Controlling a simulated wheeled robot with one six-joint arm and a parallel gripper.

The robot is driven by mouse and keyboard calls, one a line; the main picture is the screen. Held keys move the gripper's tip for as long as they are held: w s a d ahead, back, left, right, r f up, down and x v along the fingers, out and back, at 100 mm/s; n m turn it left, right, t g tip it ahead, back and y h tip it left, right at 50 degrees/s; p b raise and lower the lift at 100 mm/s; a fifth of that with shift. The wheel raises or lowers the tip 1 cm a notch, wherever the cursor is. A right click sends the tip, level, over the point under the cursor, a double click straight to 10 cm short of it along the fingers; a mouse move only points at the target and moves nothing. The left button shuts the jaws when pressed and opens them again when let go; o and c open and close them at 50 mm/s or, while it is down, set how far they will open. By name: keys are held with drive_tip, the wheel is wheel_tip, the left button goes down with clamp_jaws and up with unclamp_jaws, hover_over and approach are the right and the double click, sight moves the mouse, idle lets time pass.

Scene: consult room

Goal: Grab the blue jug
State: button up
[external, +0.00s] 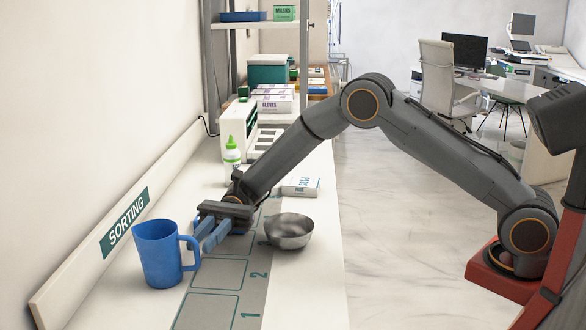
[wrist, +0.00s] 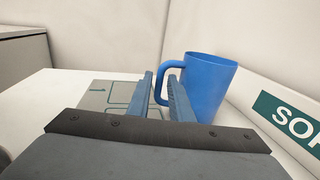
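The blue jug (external: 160,254) stands upright on the white counter at the lower left, its handle on the right side. In the wrist view the jug (wrist: 209,88) is right of centre, with its handle toward the left. My gripper (external: 208,238) is low over the counter just right of the jug, pointing toward the handle. In the wrist view my gripper (wrist: 163,88) has its two fingers apart. The handle shows beyond and between the fingertips. I cannot tell whether a finger touches it.
A metal bowl (external: 289,231) sits right of my gripper. A white bottle with a green cap (external: 231,158) and a small white box (external: 301,187) are behind it. The "SORTING" board (external: 75,265) runs along the wall. A grey numbered mat (external: 215,275) has bare room in front.

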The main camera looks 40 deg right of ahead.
sight(171, 255)
drive_tip(key=p+x, duration=0.1)
drive_tip(key=x, duration=0.6)
drive_tip(key=shift+s+a+p, duration=0.1)
drive_tip(key=shift+a+p, duration=0.05)
drive_tip(key=shift+p, duration=0.25)
clamp_jaws()
drive_tip(key=shift+r, duration=0.1)
